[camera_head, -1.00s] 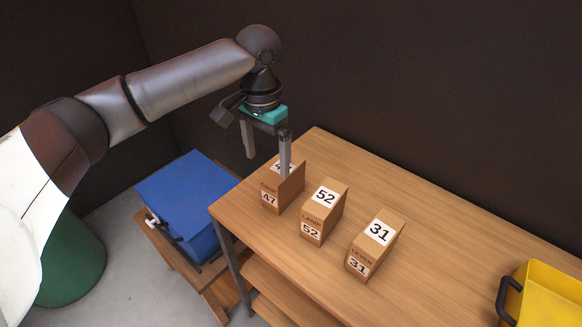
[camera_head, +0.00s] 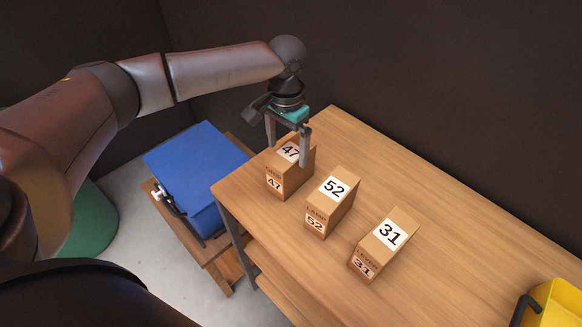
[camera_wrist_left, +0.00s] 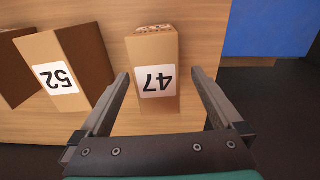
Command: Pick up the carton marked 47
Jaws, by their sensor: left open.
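The carton marked 47 (camera_head: 287,178) stands on the wooden table near its left corner, with number labels on its top and front. My left gripper (camera_head: 288,152) is open above it, fingers pointing down, one at each side of the carton's top in the head view. In the left wrist view the carton marked 47 (camera_wrist_left: 154,68) lies between and beyond the two fingers of the left gripper (camera_wrist_left: 160,80), with gaps on both sides. I cannot tell if the fingertips reach below its top. My right gripper is not in view.
The carton marked 52 (camera_head: 330,205) stands close to the right of it, and the carton marked 31 (camera_head: 382,245) further right. A yellow bin (camera_head: 558,305) is at the table's right end. A blue box (camera_head: 195,170) stands lower, left of the table. A dark wall rises behind.

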